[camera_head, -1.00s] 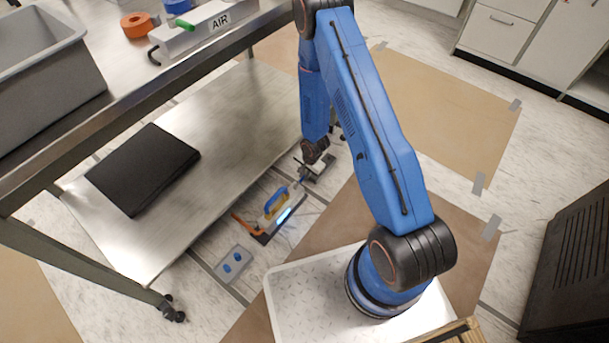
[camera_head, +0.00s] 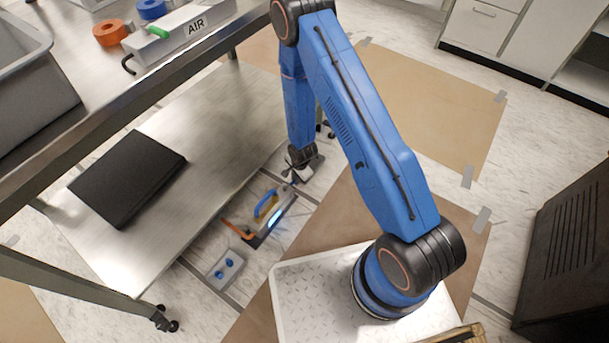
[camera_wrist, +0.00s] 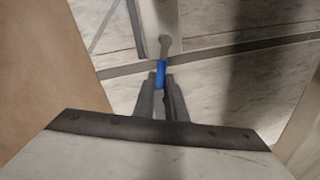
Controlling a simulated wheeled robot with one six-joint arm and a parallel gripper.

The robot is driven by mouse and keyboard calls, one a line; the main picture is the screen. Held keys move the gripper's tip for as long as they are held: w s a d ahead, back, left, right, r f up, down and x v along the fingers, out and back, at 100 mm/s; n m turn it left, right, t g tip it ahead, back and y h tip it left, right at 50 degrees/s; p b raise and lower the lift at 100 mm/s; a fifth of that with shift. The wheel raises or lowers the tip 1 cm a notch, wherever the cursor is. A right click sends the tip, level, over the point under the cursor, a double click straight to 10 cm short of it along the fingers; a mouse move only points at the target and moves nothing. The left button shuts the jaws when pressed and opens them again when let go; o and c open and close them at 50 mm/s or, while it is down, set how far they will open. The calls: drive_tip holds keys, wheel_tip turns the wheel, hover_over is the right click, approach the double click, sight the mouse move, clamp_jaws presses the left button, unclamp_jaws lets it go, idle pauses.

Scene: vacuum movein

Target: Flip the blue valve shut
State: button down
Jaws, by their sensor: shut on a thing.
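In the wrist view, a blue valve handle (camera_wrist: 161,74) joins a grey pivot (camera_wrist: 165,43) on a pale body (camera_wrist: 157,25). My gripper (camera_wrist: 160,84) is shut on the free end of the blue handle, one dark finger on each side. The handle points toward my wrist, roughly in line with the body. In the head view, my gripper (camera_head: 297,175) is low over the floor beside the lower shelf, at the far end of a tool with a blue grip (camera_head: 267,204) and a lit strip. The blue valve is too small to make out there.
A steel cart with a lower shelf (camera_head: 215,125) stands at the left; a black slab (camera_head: 127,178) lies on it. A grey plate (camera_head: 222,270) with two blue knobs is on the floor. An AIR box (camera_head: 180,38) with a green handle is on top. A black cabinet (camera_head: 570,250) stands right.

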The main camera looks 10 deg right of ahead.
drive_tip(key=s+a+m+h, duration=0.2)
drive_tip(key=s+m, duration=0.5)
drive_tip(key=m, duration=0.7)
drive_tip(key=shift+m+h, duration=0.3)
drive_tip(key=shift+a+g, duration=0.1)
drive_tip(key=shift+g, duration=0.2)
drive_tip(key=c, duration=1.8)
unclamp_jaws()
wheel_tip(320, 180, up, 17)
drive_tip(key=s+a, duration=0.2)
drive_tip(key=shift+a, duration=0.25)
drive_tip(key=shift+s, duration=0.1)
